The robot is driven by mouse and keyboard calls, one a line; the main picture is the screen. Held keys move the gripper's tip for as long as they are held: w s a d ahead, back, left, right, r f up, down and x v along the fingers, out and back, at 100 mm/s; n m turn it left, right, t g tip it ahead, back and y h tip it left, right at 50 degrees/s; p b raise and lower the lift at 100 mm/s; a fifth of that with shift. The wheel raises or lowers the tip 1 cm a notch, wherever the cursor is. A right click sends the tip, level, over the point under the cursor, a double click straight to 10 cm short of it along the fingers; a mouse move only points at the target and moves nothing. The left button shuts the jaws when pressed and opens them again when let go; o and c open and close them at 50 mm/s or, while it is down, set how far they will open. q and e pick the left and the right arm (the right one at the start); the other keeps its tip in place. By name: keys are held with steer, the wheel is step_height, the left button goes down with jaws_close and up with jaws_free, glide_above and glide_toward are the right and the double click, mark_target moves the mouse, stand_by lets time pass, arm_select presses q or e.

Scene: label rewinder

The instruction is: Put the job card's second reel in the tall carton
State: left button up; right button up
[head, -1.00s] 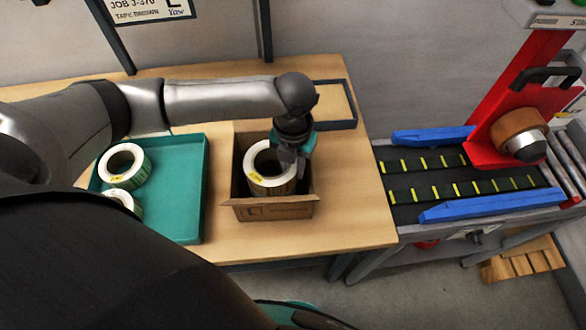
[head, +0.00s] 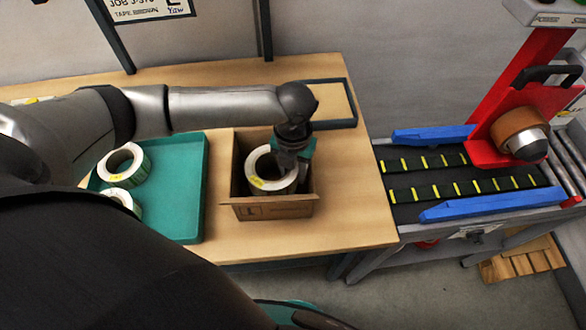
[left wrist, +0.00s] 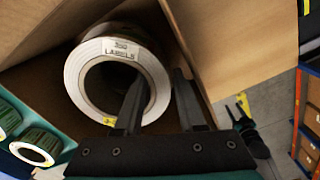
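The brown carton (head: 275,209) stands open on the table. A white label reel (head: 262,183) is inside it, tilted, with a yellow tag on its rim. My left gripper (head: 288,162) reaches down into the carton at the reel's right side. In the left wrist view, one finger is in the core of the reel (left wrist: 87,90) and the other is outside its wall, with small gaps showing. The job card (head: 150,8) is cut off at the top.
A teal tray (head: 180,190) left of the carton holds two reels, one at the back (head: 120,163) and one partly hidden (head: 122,198). A dark-edged flat frame (head: 335,103) lies behind the carton. A conveyor (head: 460,185) with blue rails and a red machine stand right.

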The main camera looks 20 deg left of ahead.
arm_select(q)
step_height(320, 180, up, 13)
steer(key=p, duration=0.1)
stand_by(0.4)
